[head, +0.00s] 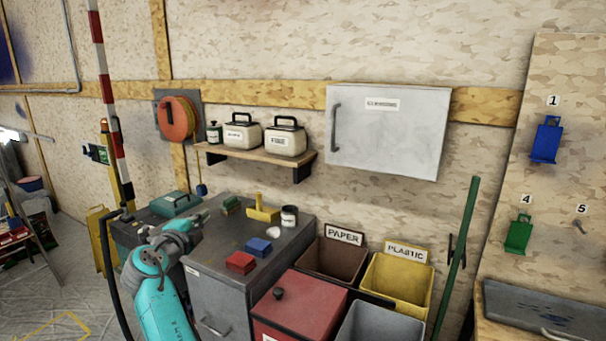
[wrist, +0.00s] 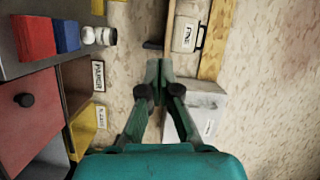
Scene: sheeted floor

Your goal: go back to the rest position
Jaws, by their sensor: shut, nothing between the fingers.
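My gripper (wrist: 160,70) is shut, with its two green fingertips together and nothing between them. In the wrist view the fingers stand in front of the wall, near the shelf and the white wall cabinet, which look turned sideways there. In the head view my teal arm rises at the lower left, and my gripper (head: 198,218) is at the left of the grey cabinet's top, partly hidden by the arm's own links. I cannot tell its exact distance from the cabinet.
The grey cabinet (head: 215,288) carries red (head: 240,262) and blue (head: 258,246) blocks, a yellow item (head: 263,213) and a jar (head: 289,216). Above it is a shelf (head: 255,156) with canisters. Bins (head: 398,283) stand at right. The floor (head: 45,290) at left is partly clear.

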